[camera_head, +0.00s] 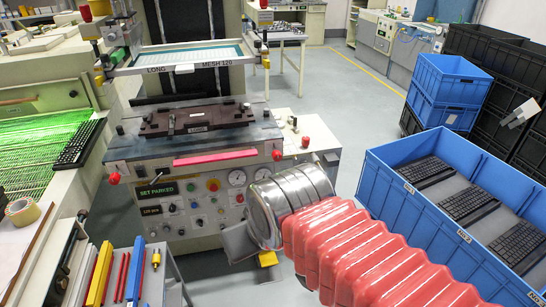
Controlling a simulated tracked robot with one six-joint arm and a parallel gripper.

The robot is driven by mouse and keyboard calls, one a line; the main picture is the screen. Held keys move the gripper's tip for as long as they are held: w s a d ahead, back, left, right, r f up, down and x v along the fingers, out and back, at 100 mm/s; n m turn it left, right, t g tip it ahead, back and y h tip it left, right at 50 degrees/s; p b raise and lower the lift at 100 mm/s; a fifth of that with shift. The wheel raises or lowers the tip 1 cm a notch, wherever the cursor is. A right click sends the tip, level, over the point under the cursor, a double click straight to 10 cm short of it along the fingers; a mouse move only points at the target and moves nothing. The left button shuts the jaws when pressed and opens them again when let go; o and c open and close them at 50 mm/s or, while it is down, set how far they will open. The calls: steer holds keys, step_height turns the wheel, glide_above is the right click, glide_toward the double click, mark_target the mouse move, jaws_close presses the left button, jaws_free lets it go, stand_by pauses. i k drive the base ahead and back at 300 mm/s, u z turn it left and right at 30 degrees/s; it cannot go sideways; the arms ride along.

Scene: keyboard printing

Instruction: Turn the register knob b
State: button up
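Red knobs show on the printing machine (205,160): a left front red knob (114,178), a right front red knob (276,155), and a red knob on the right side block (305,141). I cannot read which is register knob b. The display (158,190) reads SET PARKED. My arm, with red bellows and a silver wrist, reaches in from the lower right. My gripper (242,243) shows only as a grey part and a yellow part below the wrist, low in front of the machine and apart from the knobs. Its fingertips are mostly hidden, so its opening cannot be told.
A blue crate (378,190) with several dark keyboards stands to the right. Stacked blue crates (440,85) and black crates stand behind it. A bench with colored tools (103,275) is at lower left. A green-lit bed (40,140) lies left. Grey floor is free right of the machine.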

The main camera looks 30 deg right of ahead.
mark_target(276, 155)
steer(key=i, duration=1)
